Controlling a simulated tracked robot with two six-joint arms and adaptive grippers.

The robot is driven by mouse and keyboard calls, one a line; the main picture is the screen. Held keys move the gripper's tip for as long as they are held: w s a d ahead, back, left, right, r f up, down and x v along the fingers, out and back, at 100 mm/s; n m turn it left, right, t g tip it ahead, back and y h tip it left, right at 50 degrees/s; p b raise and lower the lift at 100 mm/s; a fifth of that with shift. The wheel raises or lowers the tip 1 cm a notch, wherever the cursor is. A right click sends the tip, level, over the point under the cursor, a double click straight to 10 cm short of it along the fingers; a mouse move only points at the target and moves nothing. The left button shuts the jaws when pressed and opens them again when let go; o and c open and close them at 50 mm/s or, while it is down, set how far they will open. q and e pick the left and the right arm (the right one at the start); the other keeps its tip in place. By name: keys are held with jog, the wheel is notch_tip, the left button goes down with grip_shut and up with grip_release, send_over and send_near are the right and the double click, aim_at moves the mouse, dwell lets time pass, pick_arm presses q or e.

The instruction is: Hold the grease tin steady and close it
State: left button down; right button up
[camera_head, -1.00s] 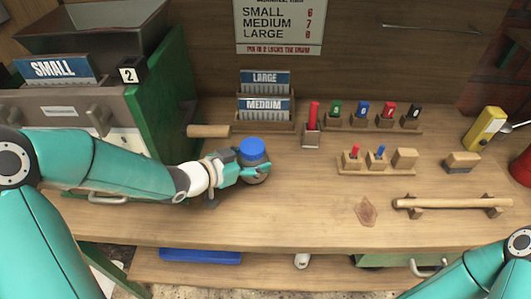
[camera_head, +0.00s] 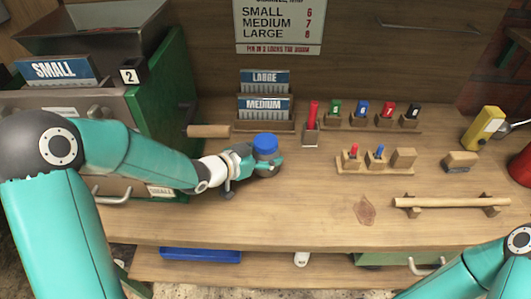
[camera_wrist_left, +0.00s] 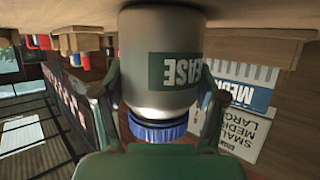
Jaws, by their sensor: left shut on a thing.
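The grease tin (camera_wrist_left: 160,55) is a pale cylinder with a dark green label reading "EASE"; its blue lid (camera_head: 265,143) faces up in the head view. The left wrist view is upside down, with the blue lid (camera_wrist_left: 158,130) at the bottom. The lid sits over the tin's mouth; I cannot tell how tight it is. My left gripper (camera_head: 262,166) is shut on the tin from the left, with one finger on each side of it in the left wrist view (camera_wrist_left: 158,108). Whether the tin's base touches the bench is unclear. My right gripper is out of view; only that arm shows at lower right.
The wooden bench (camera_head: 300,215) is clear in front of the tin. A wooden handle (camera_head: 208,131) lies behind left, and a card rack (camera_head: 264,126) stands behind. Small coloured pieces in wooden holders (camera_head: 376,165) stand to the right, near a wooden bar on rests (camera_head: 452,203).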

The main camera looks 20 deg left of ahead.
pick_arm(q)
jog(key=shift+f, duration=0.15)
jog(key=shift+c, duration=0.4)
grip_release()
jog(key=shift+s+a+r, duration=0.1)
jog(key=shift+s+r, duration=0.05)
jog(key=shift+r, duration=0.1)
jog(key=v, duration=1.1)
jog(key=shift+s+a+p, duration=0.2)
jog(key=shift+s+p, duration=0.1)
jog(key=shift+p, duration=0.05)
